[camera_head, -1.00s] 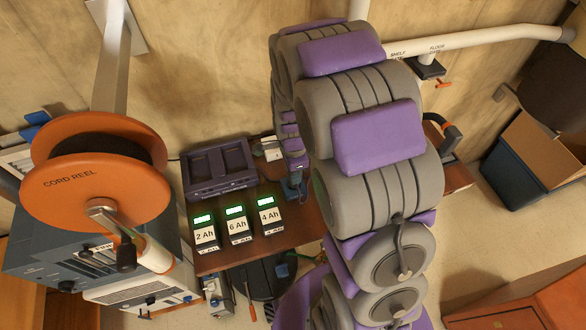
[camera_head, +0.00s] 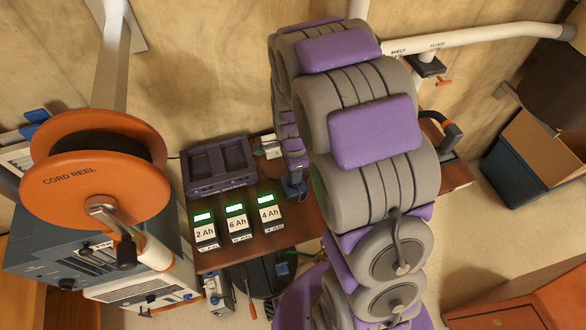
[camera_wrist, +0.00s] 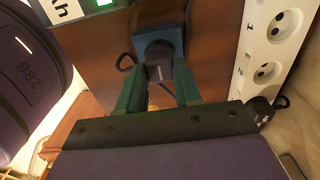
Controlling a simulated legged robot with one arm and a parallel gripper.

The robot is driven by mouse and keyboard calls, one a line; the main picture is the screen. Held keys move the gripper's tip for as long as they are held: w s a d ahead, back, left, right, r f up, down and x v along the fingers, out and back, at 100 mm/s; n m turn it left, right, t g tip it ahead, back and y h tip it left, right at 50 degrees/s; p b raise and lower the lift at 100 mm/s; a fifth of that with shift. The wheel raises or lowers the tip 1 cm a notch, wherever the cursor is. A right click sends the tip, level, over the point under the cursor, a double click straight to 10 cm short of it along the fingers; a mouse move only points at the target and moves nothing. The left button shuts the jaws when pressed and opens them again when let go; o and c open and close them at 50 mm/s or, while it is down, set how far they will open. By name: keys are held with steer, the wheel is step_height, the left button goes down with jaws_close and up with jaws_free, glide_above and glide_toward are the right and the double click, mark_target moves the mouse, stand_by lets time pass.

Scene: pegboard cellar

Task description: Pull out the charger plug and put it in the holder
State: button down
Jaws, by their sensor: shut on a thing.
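In the wrist view my gripper (camera_wrist: 160,80) has its green fingers closed on a dark charger plug (camera_wrist: 160,73). A thin black cable loops out beside the plug. The plug's far end meets a blue square holder (camera_wrist: 158,45) on the brown bench; I cannot tell whether it is inside the holder or just over it. The holder also shows in the head view as a small blue block (camera_head: 297,187), while my arm hides most of the gripper and plug there. A white socket strip (camera_wrist: 273,48) with empty round outlets is to the right.
Another black plug (camera_wrist: 262,112) sits at the strip's near end. In the head view a dark purple charger dock (camera_head: 218,168) and several batteries with green displays (camera_head: 236,224) stand left of the gripper. An orange cord reel (camera_head: 90,185) stands further left.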

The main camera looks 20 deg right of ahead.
steer(key=shift+f, duration=0.7)
stand_by(1.1)
steer(key=shift+r+p, duration=0.1)
steer(key=shift+p, duration=0.2)
stand_by(0.6)
steer(key=shift+c, duration=1)
jaws_free()
steer(key=shift+r+p, duration=1.7)
steer(key=shift+r, duration=1.8)
